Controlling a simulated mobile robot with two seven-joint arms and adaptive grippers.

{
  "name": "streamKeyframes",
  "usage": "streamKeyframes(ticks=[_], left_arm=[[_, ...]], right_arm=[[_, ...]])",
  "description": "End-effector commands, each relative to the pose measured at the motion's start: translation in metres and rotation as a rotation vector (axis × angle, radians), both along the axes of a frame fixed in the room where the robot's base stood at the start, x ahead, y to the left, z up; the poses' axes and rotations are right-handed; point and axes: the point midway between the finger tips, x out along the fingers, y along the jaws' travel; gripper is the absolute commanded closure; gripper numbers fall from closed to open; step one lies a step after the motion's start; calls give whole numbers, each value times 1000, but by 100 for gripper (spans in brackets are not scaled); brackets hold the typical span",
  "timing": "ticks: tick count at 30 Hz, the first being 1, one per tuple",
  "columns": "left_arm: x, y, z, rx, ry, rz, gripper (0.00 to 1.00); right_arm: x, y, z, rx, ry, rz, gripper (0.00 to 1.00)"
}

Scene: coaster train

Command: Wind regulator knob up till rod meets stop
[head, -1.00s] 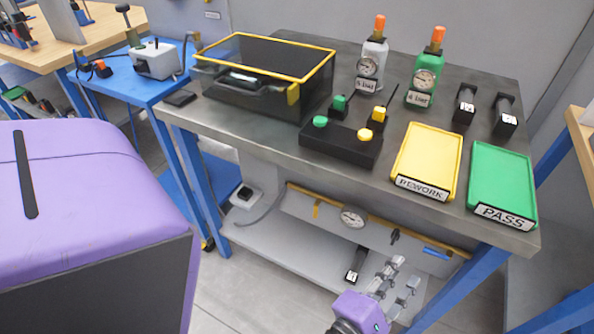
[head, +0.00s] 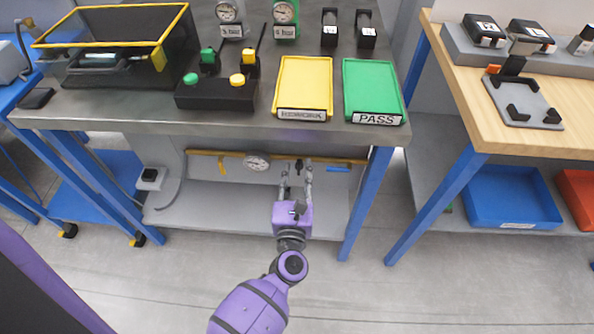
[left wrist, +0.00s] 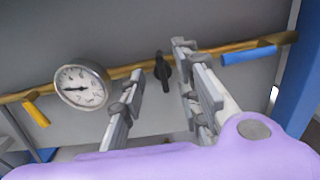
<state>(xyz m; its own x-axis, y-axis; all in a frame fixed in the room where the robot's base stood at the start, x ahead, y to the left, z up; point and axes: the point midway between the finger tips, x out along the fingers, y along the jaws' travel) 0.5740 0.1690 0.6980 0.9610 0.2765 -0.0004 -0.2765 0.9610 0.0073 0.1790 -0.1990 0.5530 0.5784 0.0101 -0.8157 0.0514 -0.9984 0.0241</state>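A black knob (head: 299,166) sits on a brass pipe (head: 215,153) under the metal workbench; it also shows in the left wrist view (left wrist: 163,70). A round white gauge (head: 257,162) is to its left on the same pipe, its needle pointing left in the left wrist view (left wrist: 80,87). My left gripper (head: 296,180) is open and empty, its fingers pointing at the knob from the front. In the left wrist view the knob shows between the fingers (left wrist: 160,85), apparently beyond them. I cannot make out a rod or stop. My right gripper is out of view.
A yellow lever (left wrist: 37,113) and blue lever (left wrist: 248,55) flank the knob on the pipe. The bench top (head: 130,115) overhangs the arm, with a lower shelf (head: 215,207) below. Blue legs (head: 367,205) stand right. Yellow (head: 304,85) and green (head: 372,88) trays are above.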

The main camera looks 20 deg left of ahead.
Motion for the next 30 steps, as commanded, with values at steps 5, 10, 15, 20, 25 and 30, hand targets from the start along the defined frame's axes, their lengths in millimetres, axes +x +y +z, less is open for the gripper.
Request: streamKeyframes(ticks=[5,10,15,20,25,30], left_arm=[[7,2,0,1,1,0,70],[7,2,0,1,1,0,70],[7,2,0,1,0,0,89],[7,2,0,1,0,0,100],[7,2,0,6,2,0,100],[7,2,0,42,12,0,100]], right_arm=[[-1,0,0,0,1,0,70],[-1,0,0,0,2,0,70],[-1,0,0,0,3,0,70],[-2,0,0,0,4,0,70],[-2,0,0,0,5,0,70],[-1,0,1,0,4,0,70]])
